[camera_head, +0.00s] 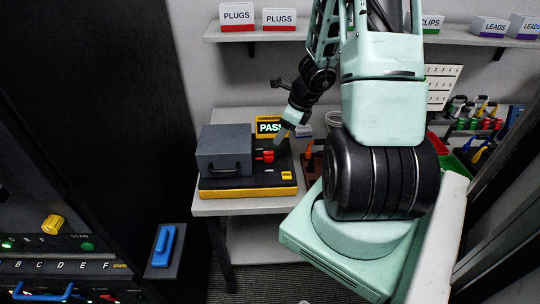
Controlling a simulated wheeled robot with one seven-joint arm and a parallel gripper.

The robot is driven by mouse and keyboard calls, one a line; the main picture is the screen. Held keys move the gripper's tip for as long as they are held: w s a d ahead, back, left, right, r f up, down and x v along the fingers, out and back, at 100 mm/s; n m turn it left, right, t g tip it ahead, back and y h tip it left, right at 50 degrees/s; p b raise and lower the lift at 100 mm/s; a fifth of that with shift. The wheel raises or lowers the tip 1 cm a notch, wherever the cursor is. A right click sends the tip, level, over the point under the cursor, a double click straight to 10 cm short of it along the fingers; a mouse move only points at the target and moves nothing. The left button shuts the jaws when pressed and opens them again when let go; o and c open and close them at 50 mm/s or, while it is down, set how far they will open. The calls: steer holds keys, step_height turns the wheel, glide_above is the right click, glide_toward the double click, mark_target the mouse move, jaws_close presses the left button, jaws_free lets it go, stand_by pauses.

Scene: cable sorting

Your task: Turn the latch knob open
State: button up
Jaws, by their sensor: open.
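A tester box with a black top and yellow base (250,191) stands on the small table. A red part (265,156), perhaps the latch knob, sits on its top beside a grey lidded box (224,150) with a dark handle. It is too small to tell its turn. A yellow knob (52,224) also shows on the dark panel at the lower left. My gripper (282,134) is open and points down just above and right of the red part. It appears apart from it, and its fingers are small and partly dark.
A lit display reading PASS (268,126) stands behind the tester, partly covered by my gripper. A blue handle (163,245) is at the lower left. A shelf (255,37) carries labelled boxes. Coloured cables (480,118) hang at the right. The table (228,207) has a bare front strip.

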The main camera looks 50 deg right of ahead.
mark_target(270, 152)
steer(key=b+x, duration=0.4)
steer(key=x, duration=0.6)
steer(key=shift+w+a+f, duration=0.1)
steer(key=shift+f, duration=0.1)
steer(key=c, duration=1)
